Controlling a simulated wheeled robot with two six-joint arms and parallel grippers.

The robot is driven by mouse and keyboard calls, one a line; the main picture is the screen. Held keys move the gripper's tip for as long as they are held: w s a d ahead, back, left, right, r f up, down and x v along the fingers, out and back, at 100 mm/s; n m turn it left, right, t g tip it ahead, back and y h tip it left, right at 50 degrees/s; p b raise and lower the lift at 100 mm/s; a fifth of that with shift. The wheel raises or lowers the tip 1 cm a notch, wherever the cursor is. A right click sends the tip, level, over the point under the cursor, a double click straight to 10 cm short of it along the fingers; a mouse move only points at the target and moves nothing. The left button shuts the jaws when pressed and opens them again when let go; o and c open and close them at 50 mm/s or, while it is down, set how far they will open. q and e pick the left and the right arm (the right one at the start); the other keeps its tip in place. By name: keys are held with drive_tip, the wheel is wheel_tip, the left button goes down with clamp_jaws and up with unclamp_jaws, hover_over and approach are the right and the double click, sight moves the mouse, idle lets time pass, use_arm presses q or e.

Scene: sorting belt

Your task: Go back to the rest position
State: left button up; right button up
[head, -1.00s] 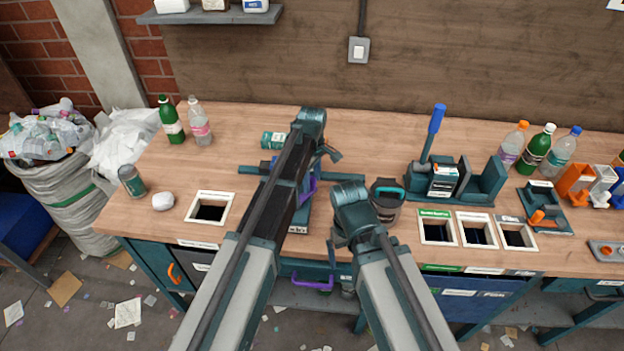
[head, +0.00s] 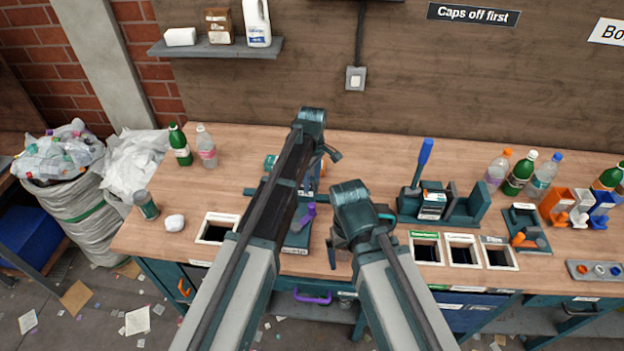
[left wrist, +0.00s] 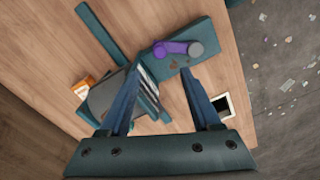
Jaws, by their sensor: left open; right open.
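My left gripper (left wrist: 160,88) is open and empty in the left wrist view, its two blue fingers apart above the bench. My right gripper (head: 333,254) is lower, close to my right arm's elbow over the front of the bench, largely hidden. I see nothing held in either gripper.
The wooden bench (head: 260,135) carries green and clear bottles, a can (head: 146,205) and a white lump (head: 174,222) at left. A teal fixture with a blue handle (head: 424,160) and several framed openings (head: 426,262) lie right.

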use_arm(q)
drive_tip(key=shift+r, duration=0.55)
use_arm(e)
drive_tip(key=shift+r, duration=0.55)
use_arm(q)
drive_tip(key=s+f+m+b, duration=0.3)
drive_tip(key=s+m, duration=0.5)
drive_tip(key=s, duration=0.5)
drive_tip(key=s+f+m+y+b, duration=0.1)
drive_tip(key=s+f+m+b, duration=0.3)
drive_tip(key=s+m, duration=0.4)
drive_tip(key=s, duration=0.5)
drive_tip(key=shift+a+f, duration=0.15)
drive_tip(key=shift+a, duration=0.1)
use_arm(e)
wheel_tip(320, 180, down, 8)
drive_tip(key=shift+r, duration=0.25)
